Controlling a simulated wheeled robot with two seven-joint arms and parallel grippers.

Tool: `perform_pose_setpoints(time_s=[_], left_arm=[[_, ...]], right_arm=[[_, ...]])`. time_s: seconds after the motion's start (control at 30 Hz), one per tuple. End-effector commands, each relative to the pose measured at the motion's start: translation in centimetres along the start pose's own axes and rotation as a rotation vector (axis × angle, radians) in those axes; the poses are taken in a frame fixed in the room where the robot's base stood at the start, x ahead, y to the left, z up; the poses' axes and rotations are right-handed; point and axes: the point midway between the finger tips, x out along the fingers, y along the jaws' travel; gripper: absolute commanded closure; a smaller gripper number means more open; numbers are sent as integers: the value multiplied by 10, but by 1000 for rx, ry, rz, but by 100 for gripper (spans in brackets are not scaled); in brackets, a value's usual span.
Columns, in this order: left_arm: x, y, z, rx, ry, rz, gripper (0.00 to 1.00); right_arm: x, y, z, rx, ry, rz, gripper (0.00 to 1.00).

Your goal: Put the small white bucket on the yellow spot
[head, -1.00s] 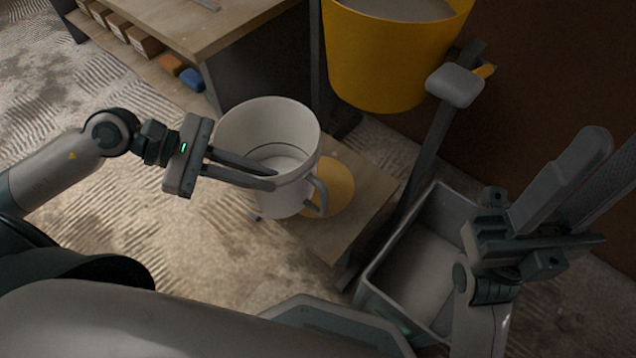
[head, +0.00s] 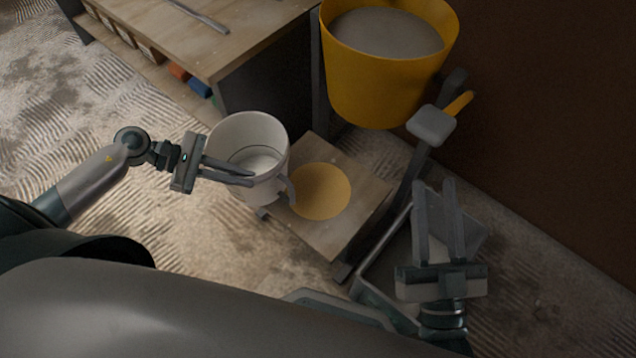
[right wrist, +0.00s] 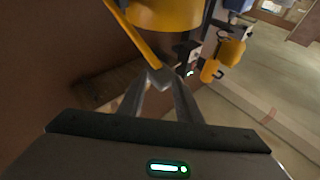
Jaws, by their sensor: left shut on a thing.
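The small white bucket (head: 270,140) is upright, with its handle (head: 289,190) on the right side. My left gripper (head: 246,177) is shut on its left side. The bucket is at the left edge of a low wooden platform (head: 340,238); whether it hangs above it or touches it I cannot tell. The yellow spot (head: 320,191) is a flat disc on that platform, just right of the bucket and almost fully visible. My right gripper (head: 438,182) is open and empty above a grey tub; its fingers show in the right wrist view (right wrist: 160,82) too.
A large yellow bucket (head: 375,85) of grey material stands behind the platform, near a grey-padded post (head: 432,125). The grey tub (head: 375,262) is right of the platform. A workbench (head: 245,35) is at the back left. A brown wall closes the right.

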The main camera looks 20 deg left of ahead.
Motion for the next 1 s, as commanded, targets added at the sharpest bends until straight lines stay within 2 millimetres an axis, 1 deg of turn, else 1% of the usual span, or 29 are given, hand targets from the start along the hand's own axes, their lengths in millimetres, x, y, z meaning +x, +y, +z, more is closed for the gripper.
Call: perform_pose_setpoints(time_s=[0.1, 0.23, 0.67, 0.77, 0.87, 1.0], left_arm=[[-3, -1, -5, -1, -4, 0, 100], [-3, -2, -10, 2, -5, -1, 100], [-2, -3, -10, 3, -6, -1, 100], [4, -2, -6, 4, -8, -2, 100], [16, -1, 0, 5, -9, -2, 100], [40, 2, 14, 6, -10, -1, 100]], right_arm=[[-9, -5, 10, 9, -80, 0, 69], [-16, -7, 19, 14, -122, -1, 69], [-17, -7, 21, 14, -130, -1, 69], [-17, -7, 22, 14, -136, 0, 69], [-17, -6, 24, 15, -147, 1, 69], [-17, -5, 28, 15, -172, 3, 69]])
